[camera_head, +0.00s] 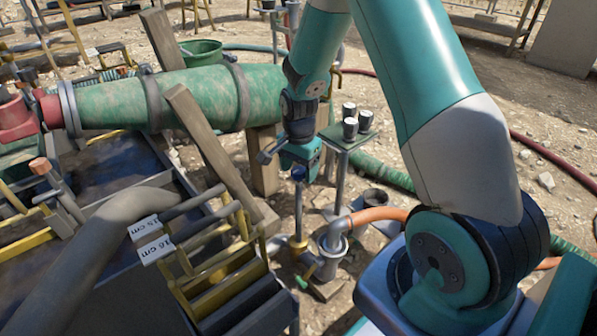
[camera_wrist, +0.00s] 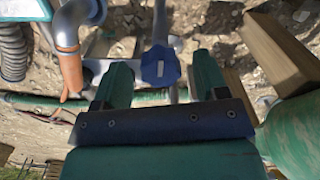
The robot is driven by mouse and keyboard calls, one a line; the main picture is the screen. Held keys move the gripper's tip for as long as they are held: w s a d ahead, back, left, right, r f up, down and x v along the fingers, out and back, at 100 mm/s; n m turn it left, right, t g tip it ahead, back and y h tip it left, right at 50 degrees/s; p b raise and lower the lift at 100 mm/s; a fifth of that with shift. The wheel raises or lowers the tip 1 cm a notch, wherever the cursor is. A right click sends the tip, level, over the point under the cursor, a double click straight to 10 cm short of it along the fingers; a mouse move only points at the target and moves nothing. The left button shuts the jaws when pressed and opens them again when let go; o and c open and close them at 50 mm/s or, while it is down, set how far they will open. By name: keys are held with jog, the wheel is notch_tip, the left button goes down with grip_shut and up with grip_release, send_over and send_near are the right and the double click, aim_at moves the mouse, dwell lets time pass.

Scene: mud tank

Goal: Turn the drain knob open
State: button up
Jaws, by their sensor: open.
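The drain knob is a blue, lobed knob (camera_head: 298,173) on top of a thin upright rod (camera_head: 298,215) beside a metal pipe fitting. It also shows in the wrist view (camera_wrist: 160,66), near the picture's middle. My gripper (camera_head: 300,162) points down just above the knob. In the wrist view its two teal fingers (camera_wrist: 160,78) are spread apart, with the knob showing in the gap between them. Bare space shows between the knob and each finger, so neither seems to touch it. How far the knob lies below the fingertips is hard to tell.
A small green stand (camera_head: 347,137) with several cups is close right of my gripper. A big green cylinder (camera_head: 190,97) and a leaning wooden post (camera_head: 210,135) are at left. An orange hose (camera_head: 378,214) joins the metal pipe (camera_head: 334,238). Yellow-framed racks (camera_head: 225,280) fill the lower left.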

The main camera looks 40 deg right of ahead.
jog(key=c, duration=0.9)
jog(key=shift+r+n+p, duration=0.15)
jog(key=shift+n+p, duration=0.15)
jog(key=shift+p, duration=0.35)
jog(key=n+p, duration=0.2)
jog(key=p, duration=0.1)
jog(key=shift+r+n+p, duration=0.15)
jog(key=shift+n+p, duration=0.15)
jog(key=shift+n, duration=0.1)
jog(key=n+p, duration=0.5)
jog(key=shift+n, duration=0.3)
jog(key=n+p, duration=0.4)
jog(key=n, duration=0.1)
jog(key=shift+f+n+p, duration=0.2)
jog(key=shift+n+p, duration=0.75)
jog(key=shift+n, duration=1.15)
